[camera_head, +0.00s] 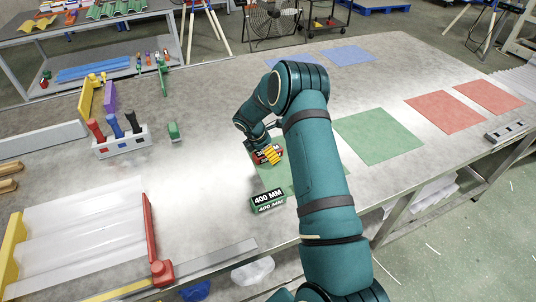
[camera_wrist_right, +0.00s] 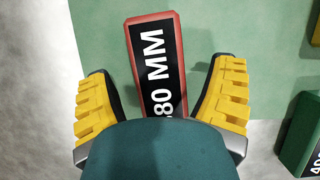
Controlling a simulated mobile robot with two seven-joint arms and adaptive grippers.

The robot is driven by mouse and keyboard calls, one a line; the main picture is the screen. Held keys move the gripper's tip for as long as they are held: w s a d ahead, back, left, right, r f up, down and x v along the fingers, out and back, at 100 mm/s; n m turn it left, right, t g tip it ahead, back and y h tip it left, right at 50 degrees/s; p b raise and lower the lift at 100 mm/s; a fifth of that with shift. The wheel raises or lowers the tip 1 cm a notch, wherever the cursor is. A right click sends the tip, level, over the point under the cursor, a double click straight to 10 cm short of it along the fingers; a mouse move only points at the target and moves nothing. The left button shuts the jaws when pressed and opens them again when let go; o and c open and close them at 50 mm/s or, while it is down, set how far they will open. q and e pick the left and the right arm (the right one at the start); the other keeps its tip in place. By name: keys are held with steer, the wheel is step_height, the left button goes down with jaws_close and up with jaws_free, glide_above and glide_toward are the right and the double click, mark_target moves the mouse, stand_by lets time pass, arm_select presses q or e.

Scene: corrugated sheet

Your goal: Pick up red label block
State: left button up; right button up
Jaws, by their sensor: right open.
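The red label block (camera_head: 262,151) has a black face with white lettering and lies on a green mat (camera_head: 270,181) in the head view. In the right wrist view the red block (camera_wrist_right: 155,58) reads "80 MM", its near end hidden by my wrist. My right gripper (camera_wrist_right: 163,72) is open, with one yellow finger on each side of the block and a gap on both sides. In the head view my right gripper (camera_head: 271,154) is over the block and partly covers it. My left gripper is not in view.
A green "400 MM" block (camera_head: 268,200) lies close by on the near side. It also shows at the right edge of the wrist view (camera_wrist_right: 298,135). A white holder (camera_head: 122,146) with coloured handles stands to the left. Green and red mats lie flat at right.

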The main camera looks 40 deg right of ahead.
steer(key=shift+f, duration=0.25)
stand_by(0.3)
steer(key=c, duration=1.3)
